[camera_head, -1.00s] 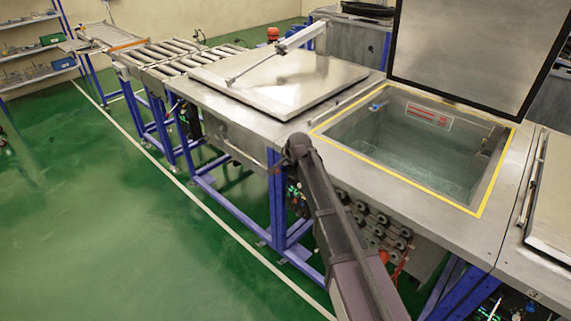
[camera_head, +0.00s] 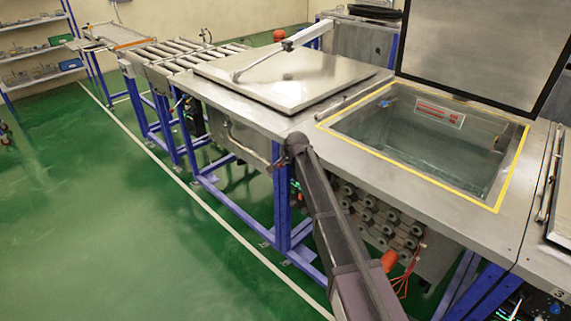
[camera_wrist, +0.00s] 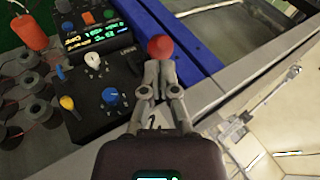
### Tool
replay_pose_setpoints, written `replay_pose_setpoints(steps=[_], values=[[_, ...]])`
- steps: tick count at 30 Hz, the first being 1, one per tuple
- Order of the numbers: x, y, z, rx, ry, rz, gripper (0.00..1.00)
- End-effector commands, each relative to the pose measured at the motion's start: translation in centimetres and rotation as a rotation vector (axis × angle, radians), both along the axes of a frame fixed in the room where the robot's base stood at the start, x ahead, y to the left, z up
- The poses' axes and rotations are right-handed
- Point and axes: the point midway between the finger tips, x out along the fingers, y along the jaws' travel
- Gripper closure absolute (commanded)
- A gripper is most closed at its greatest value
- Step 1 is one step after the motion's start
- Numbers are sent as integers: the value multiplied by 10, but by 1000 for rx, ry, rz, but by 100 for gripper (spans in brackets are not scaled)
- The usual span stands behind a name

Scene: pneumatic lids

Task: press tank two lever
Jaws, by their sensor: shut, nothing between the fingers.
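In the wrist view my gripper (camera_wrist: 159,72) has its fingers together with nothing between them. A red ball knob (camera_wrist: 160,47), which looks like a lever's end, shows right at the fingertips; I cannot tell whether they touch it. The lever's shaft is hidden behind the fingers. In the head view a tank with a yellow-edged opening (camera_head: 345,137) stands open, its lid (camera_head: 475,50) raised.
Left of my fingers is a black control box (camera_wrist: 100,85) with white, yellow and blue knobs. An orange-red part (camera_wrist: 32,32) and grey round fittings (camera_wrist: 35,85) lie further left. A blue frame post (camera_wrist: 185,40) stands close on the right. A neighbouring tank's lid (camera_head: 285,78) is down.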

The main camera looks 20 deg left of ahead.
Motion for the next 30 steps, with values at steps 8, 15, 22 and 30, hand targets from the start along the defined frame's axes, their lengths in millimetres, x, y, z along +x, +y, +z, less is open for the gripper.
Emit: replay_pose_setpoints(steps=[8,15,22,30], values=[[7,6,-12,0,0,0,100],[7,6,-13,0,0,0,100],[7,6,-13,0,-1,-1,100],[9,0,-16,-9,-19,-9,100]])
